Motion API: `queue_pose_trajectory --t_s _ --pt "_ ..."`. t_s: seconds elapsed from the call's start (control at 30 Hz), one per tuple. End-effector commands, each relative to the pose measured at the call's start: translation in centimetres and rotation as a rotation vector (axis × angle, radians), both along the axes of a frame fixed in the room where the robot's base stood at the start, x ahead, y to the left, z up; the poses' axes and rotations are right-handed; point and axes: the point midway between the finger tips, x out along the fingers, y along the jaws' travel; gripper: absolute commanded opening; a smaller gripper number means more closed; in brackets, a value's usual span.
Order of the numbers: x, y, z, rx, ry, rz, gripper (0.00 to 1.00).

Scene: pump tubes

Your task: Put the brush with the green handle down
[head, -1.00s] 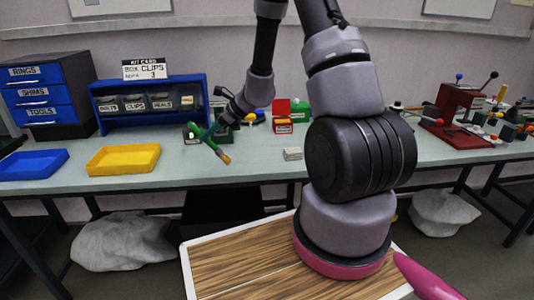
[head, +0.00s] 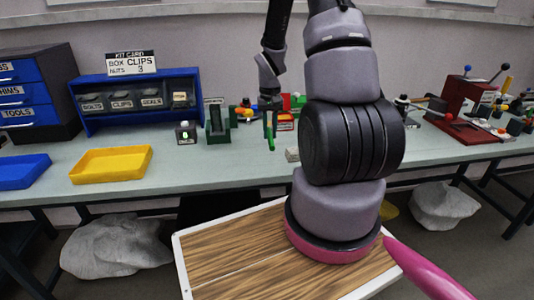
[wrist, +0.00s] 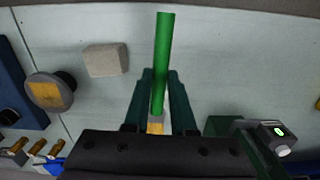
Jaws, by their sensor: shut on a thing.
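My gripper (head: 270,112) hangs over the bench in the head view, pointing down. Its two dark green fingers (wrist: 163,85) are shut on the brush. The brush's green handle (wrist: 162,60) sticks out past the fingertips in the wrist view. In the head view the handle (head: 271,138) points down, about upright. A pale gold part of the brush (wrist: 155,124) shows near the gripper's palm; the bristles are hidden. I cannot tell whether the handle end touches the bench (head: 235,160).
A green holder (head: 218,130) and a small device with a green light (head: 185,134) stand left of my gripper. A pale block (head: 292,154) lies close to its right. A yellow tray (head: 112,164) is farther left. My arm hides part of the bench.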

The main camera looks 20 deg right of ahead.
Motion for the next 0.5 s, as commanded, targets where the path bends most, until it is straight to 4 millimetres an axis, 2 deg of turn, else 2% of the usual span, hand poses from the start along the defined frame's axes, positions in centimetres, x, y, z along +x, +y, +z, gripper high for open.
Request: queue_pose_trajectory --t_s 0.1,0.5 --pt "0.64 -1.0 0.3 -0.006 -0.019 0.046 0.0" --pt "0.78 -1.12 -0.09 -0.006 -0.022 0.063 0.0"
